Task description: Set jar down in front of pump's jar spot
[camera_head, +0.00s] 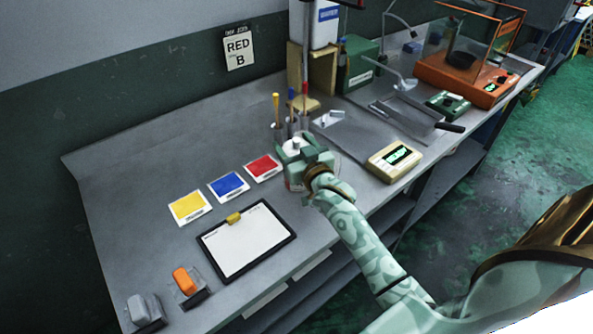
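My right gripper (303,157) is over the workbench, reaching in from the lower right. Its fingers close around the top of a jar (293,184), whose clear and reddish side shows below them; the gripper hides most of it. I cannot tell whether the jar's base touches the bench. The pump seems to be the white unit with a blue label (327,16) on a wooden stand (319,72) at the back. The stand's low base, probably the jar spot, is behind and above the gripper in the picture. My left gripper is out of view.
Cups with brushes (279,131) stand just behind the gripper. Red (262,167), blue (228,186) and yellow (189,207) cards and a clipboard (246,240) lie to the left. A cream scale (394,162) and a grey board (362,138) are to the right.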

